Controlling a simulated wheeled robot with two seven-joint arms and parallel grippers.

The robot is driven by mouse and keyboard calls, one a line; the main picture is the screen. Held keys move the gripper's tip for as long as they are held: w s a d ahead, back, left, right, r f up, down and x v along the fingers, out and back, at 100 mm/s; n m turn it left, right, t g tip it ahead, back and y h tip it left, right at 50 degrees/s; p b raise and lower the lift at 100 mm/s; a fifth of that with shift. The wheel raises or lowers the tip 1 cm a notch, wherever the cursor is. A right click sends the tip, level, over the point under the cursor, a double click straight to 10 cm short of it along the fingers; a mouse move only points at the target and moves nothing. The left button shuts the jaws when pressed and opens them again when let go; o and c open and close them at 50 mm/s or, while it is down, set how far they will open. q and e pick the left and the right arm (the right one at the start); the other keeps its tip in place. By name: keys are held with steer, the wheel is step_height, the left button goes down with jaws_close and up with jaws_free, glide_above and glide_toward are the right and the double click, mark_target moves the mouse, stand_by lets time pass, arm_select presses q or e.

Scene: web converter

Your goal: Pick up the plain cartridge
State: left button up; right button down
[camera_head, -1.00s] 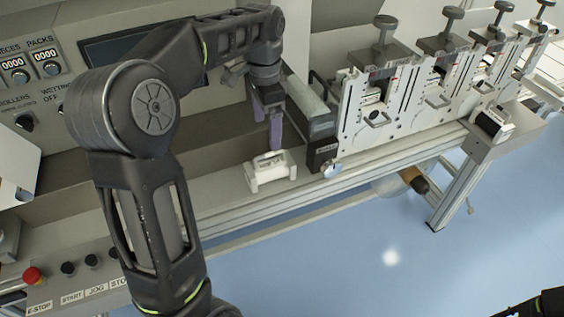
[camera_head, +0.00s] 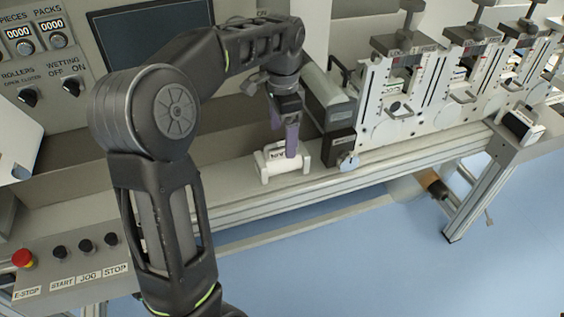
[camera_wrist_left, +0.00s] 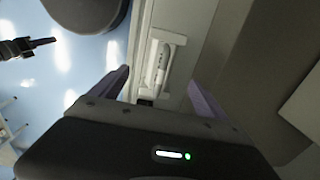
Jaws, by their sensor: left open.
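A small white cradle (camera_head: 298,164) with raised ends stands on the machine's front ledge. A white, marked piece (camera_head: 276,156) lies in it; I cannot tell for sure whether this is the plain cartridge. My left gripper (camera_head: 284,136) is open and points down just above the cradle, one purple finger covering part of it. In the left wrist view the white piece (camera_wrist_left: 160,66) lies lengthwise in the cradle, between and beyond the open fingers (camera_wrist_left: 158,80), with nothing held. A dark gripper, seemingly my right one (camera_wrist_left: 38,46), shows small at the left edge there; its jaws are unclear.
A dark labelled block (camera_head: 340,146) and a silver knob (camera_head: 348,161) stand close right of the cradle. Upright white stations (camera_head: 388,110) line the machine further right. A button panel (camera_head: 75,265) is at lower left. The ledge left of the cradle is clear.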

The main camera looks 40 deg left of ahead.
mark_target(282, 154)
arm_select(q)
steer(key=shift+f, duration=1.1)
steer(key=shift+a+f+p, duration=0.1)
steer(key=shift+f+p, duration=0.5)
steer(key=shift+f, duration=2)
jaws_close()
